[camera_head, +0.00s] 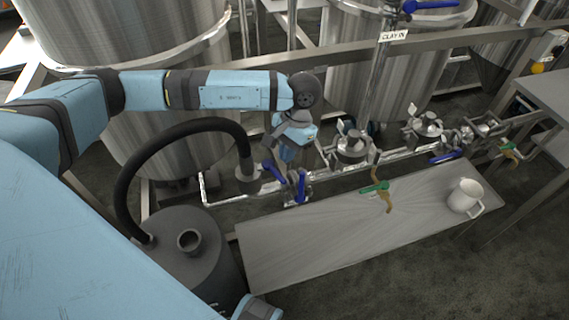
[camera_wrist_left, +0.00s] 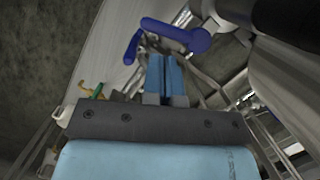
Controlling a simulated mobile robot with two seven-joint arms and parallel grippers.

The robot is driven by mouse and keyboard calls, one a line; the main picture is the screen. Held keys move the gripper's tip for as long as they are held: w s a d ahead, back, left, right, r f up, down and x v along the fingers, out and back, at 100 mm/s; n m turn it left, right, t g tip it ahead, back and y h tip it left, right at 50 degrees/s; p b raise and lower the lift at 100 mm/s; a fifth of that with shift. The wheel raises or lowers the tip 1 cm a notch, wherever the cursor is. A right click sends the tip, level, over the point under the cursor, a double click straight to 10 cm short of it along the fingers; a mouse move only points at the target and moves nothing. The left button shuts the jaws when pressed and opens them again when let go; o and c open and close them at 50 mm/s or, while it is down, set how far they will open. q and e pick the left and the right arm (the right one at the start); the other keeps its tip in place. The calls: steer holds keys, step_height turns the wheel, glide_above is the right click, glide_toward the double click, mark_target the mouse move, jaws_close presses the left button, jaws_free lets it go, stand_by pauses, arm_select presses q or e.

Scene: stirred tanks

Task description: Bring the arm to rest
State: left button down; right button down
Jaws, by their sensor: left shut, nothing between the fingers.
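My left arm (camera_head: 215,90) reaches in from the left, light blue with dark joints, and bends down at its wrist over the pipework. My left gripper (camera_head: 285,152) points down, just above a blue-handled valve (camera_head: 298,188). Its closed light-blue fingers (camera_wrist_left: 166,75) show in the left wrist view with nothing between them. There the blue handle (camera_wrist_left: 175,33) lies just beyond the fingertips; I cannot tell whether they touch it. My right gripper does not show.
Steel tanks (camera_head: 375,70) stand behind the pipe run. A black hose (camera_head: 122,190) arches from a dark vessel (camera_head: 190,275) at the left. Another table (camera_head: 550,90) stands right.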

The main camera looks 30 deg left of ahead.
arm_select(q)
steer(key=v, duration=0.9)
steer(key=shift+r, duration=0.2)
